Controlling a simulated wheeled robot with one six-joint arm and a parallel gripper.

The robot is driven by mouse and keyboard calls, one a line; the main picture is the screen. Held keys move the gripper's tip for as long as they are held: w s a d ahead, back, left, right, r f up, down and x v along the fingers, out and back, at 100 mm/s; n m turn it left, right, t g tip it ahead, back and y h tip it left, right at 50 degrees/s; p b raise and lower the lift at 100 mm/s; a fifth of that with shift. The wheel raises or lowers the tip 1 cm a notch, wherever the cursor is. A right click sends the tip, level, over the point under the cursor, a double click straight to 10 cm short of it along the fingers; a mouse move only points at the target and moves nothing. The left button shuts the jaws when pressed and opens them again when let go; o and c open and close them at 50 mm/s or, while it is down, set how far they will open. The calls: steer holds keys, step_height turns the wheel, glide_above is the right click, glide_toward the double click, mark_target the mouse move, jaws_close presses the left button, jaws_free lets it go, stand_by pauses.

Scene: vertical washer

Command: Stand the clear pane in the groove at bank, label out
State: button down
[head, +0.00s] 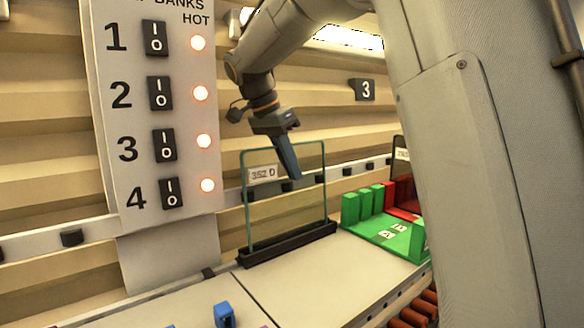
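The clear pane (290,210) has greenish edges and stands upright at the black grooved base (290,243) on the bench. Its lower edge meets the base; how deep it sits in the groove cannot be told. A white label (263,175) reading about "35Z D" is at its upper left, facing my camera and readable. My gripper (291,165) comes down from above at the pane's top edge. One dark finger shows in front of the pane, right of the label; any other finger is hidden. Whether it touches or grips the pane cannot be told.
A panel (150,110) with switches 1 to 4 and lit lamps stands at left. A green and red rack (385,225) stands right of the base. A blue piece (224,314) is at the front. Orange rollers (415,310) lie lower right. The bench before the base is clear.

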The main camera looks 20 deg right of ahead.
stand_by(0.3)
steer(key=c, duration=1.9)
jaws_free()
steer(key=shift+f, duration=0.1)
steer(key=p+v, duration=0.6)
steer(key=v, duration=0.2)
